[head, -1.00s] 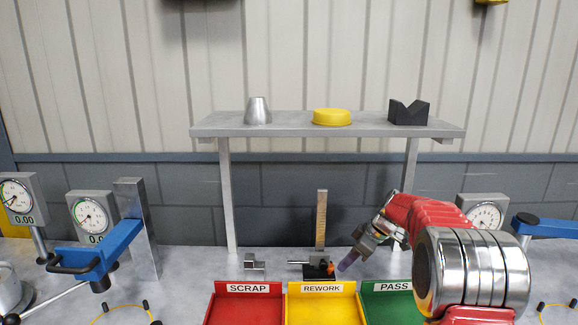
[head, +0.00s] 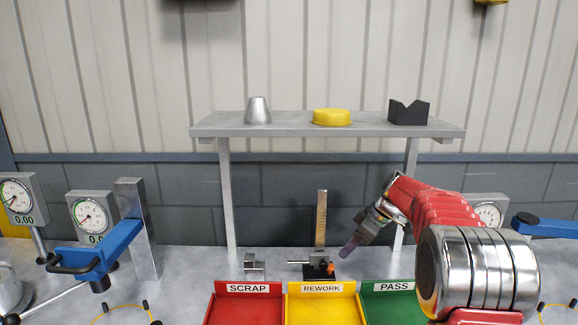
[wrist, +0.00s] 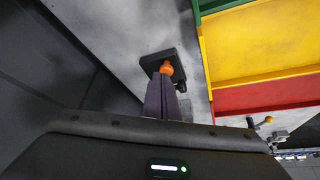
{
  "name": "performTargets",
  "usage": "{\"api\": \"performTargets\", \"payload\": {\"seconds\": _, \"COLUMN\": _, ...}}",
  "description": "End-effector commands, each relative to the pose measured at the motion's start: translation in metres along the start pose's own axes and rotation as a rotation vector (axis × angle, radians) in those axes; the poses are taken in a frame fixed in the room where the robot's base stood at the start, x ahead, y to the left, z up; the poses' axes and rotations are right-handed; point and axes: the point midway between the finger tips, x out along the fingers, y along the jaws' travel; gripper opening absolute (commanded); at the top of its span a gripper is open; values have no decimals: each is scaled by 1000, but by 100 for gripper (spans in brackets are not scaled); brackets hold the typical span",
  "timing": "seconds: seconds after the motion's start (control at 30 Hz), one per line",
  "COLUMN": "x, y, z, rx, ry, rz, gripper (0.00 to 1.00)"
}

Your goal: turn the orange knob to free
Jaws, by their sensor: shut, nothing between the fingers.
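The orange knob (head: 331,268) sits low on a small dark base (head: 318,275) with an upright brass-coloured scale (head: 321,220), behind the yellow tray. My gripper (head: 346,251) is just right of the knob and above it in the head view, apart from it there. In the wrist view the knob (wrist: 166,68) shows just beyond the tips of my shut, empty fingers (wrist: 165,84); whether they touch it I cannot tell. Which way the knob is set is too small to tell.
Red SCRAP (head: 245,306), yellow REWORK (head: 322,306) and green PASS (head: 387,300) trays lie in front of the knob. A small metal block (head: 255,266) stands to its left. A grey shelf (head: 300,131) spans above. Gauges (head: 90,217) stand at left.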

Motion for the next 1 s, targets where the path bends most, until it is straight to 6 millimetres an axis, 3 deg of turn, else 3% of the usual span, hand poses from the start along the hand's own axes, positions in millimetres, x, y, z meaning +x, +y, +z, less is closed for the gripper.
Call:
{"api": "performTargets", "payload": {"seconds": 0.47, "x": -8, "y": -1, "z": -5, "rx": 0, "ry": 0, "rz": 1, "gripper": 0}}
{"api": "performTargets", "payload": {"seconds": 0.77, "x": -14, "y": -25, "z": -12, "rx": 0, "ry": 0, "rz": 0, "gripper": 0}}
{"api": "performTargets", "payload": {"seconds": 1.0, "x": -14, "y": -26, "z": -13, "rx": 0, "ry": 0, "rz": 1, "gripper": 0}}
